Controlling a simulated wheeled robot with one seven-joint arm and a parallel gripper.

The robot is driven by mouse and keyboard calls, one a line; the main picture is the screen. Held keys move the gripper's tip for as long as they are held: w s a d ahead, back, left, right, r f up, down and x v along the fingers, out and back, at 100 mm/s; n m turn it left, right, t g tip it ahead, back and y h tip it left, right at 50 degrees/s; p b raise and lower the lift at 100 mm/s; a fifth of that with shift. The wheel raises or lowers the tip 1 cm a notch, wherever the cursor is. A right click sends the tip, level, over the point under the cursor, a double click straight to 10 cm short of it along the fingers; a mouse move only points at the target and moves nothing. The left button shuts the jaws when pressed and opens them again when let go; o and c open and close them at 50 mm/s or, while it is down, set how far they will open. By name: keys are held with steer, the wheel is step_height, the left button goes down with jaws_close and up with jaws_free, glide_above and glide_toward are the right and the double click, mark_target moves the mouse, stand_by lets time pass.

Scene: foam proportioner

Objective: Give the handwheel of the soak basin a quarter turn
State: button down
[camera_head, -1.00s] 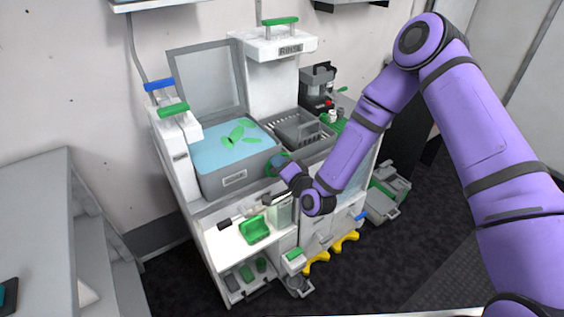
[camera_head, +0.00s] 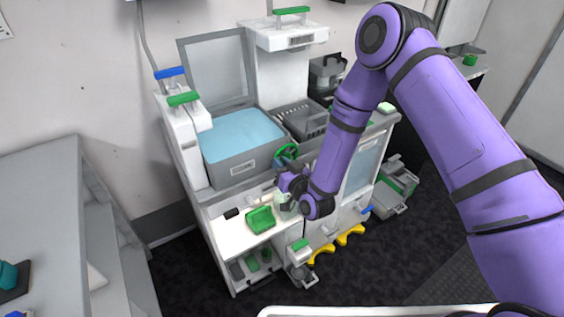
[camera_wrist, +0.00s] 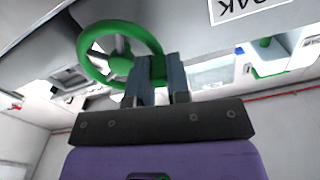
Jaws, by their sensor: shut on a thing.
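The soak basin (camera_head: 243,168) is a grey box of blue water with its lid raised behind it. Its green handwheel (camera_head: 288,151) is on the front near the right corner. In the wrist view the handwheel (camera_wrist: 92,66) is a green ring with a hub and spokes. My gripper (camera_wrist: 158,72) is shut on the right side of its rim, one finger on each side. In the head view my gripper (camera_head: 283,165) is small and partly hidden by my wrist, just under the wheel.
A green tray (camera_head: 261,220) and a small black item (camera_head: 231,213) lie on the white counter below the basin. A rack (camera_head: 303,119) stands right of the basin. Yellow feet (camera_head: 350,234) stick out at the floor. A grey cabinet (camera_head: 40,200) is at left.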

steer(key=shift+f+n, duration=0.5)
steer(key=shift+n, duration=0.7)
steer(key=c, duration=1.1)
jaws_free()
steer(key=shift+s, duration=0.1)
steer(key=v, duration=1)
steer(key=shift+s+d, duration=0.25)
